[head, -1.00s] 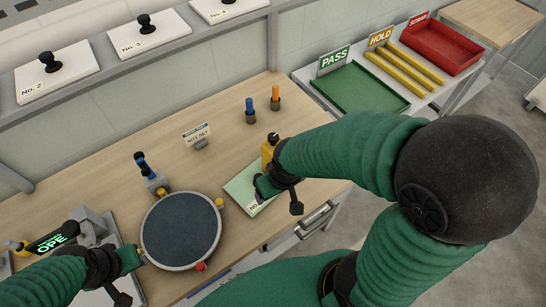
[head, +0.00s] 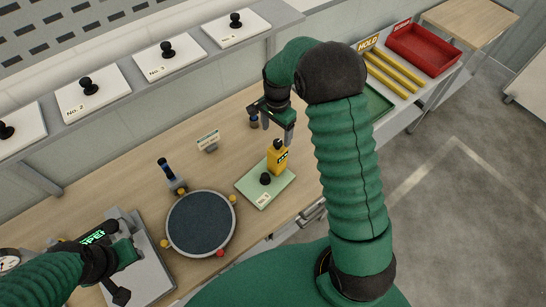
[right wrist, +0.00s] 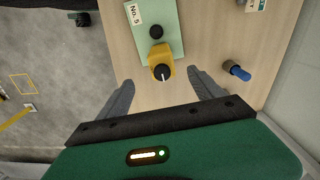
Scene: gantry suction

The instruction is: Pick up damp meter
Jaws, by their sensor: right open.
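The damp meter appears to be the yellow device with a dark top (head: 278,158), standing on a pale green plate marked No. 5 (head: 255,186). In the right wrist view the yellow meter (right wrist: 161,56) is seen from above, between and just beyond the fingertips. My right gripper (head: 273,124) is open and empty, above and behind the meter, pointing down; its spread fingers also show in the right wrist view (right wrist: 160,80). My left gripper (head: 125,252) is at the lower left by a grey device with a lit green display (head: 95,236); its jaws are unclear.
A round dark disc (head: 200,222) with coloured knobs lies left of the plate. A shelf (head: 150,92) holds several knobbed white plates. Red (head: 422,50) and green (head: 378,103) trays sit right.

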